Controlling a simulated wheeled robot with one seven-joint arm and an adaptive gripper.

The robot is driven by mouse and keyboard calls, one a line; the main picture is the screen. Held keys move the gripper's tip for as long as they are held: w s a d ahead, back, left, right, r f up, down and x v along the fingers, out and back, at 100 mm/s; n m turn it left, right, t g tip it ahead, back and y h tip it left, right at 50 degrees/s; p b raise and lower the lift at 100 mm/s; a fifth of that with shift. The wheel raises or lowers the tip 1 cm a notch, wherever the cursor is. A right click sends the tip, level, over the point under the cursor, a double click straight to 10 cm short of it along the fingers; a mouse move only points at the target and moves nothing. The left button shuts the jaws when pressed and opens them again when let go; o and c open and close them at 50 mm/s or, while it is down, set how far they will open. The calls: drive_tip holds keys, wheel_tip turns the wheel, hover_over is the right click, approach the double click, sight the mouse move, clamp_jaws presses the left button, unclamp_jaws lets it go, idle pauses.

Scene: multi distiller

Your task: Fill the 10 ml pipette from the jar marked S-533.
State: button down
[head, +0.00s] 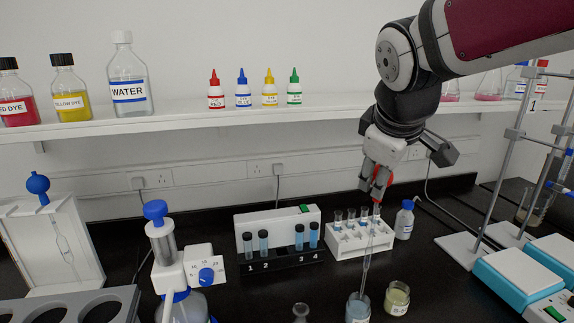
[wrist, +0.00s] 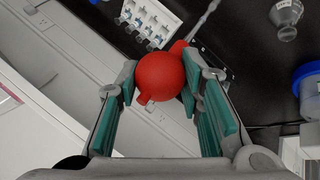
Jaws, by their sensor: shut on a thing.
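My gripper (head: 377,182) is shut on a red bulb (wrist: 158,76), which sits between its fingers in the wrist view. A thin glass pipette (head: 367,255) hangs from the bulb, nearly upright. Its lower end is at the mouth of a small jar of blue liquid (head: 357,308); I cannot tell whether the tip is inside it. Just right of it stands a jar of pale yellow liquid (head: 397,297) with a white label that seems to begin with S. I cannot read either jar's full marking.
A white rack with glass tubes (head: 362,238) stands close behind the pipette. A black tube stand (head: 282,257) and a bottle-top dispenser (head: 180,265) are to the left. A shelf (head: 200,124) runs behind.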

sight(376, 201)
drive_tip(key=shift+f+b, duration=1.65)
drive_tip(key=shift+f, duration=1.25)
drive_tip(key=c, duration=1.7)
unclamp_jaws()
clamp_jaws()
drive_tip(key=shift+c, duration=0.3)
unclamp_jaws()
drive_tip(key=c, duration=0.5)
drive_tip(key=shift+c, duration=0.2)
drive_tip(key=shift+o, duration=0.8)
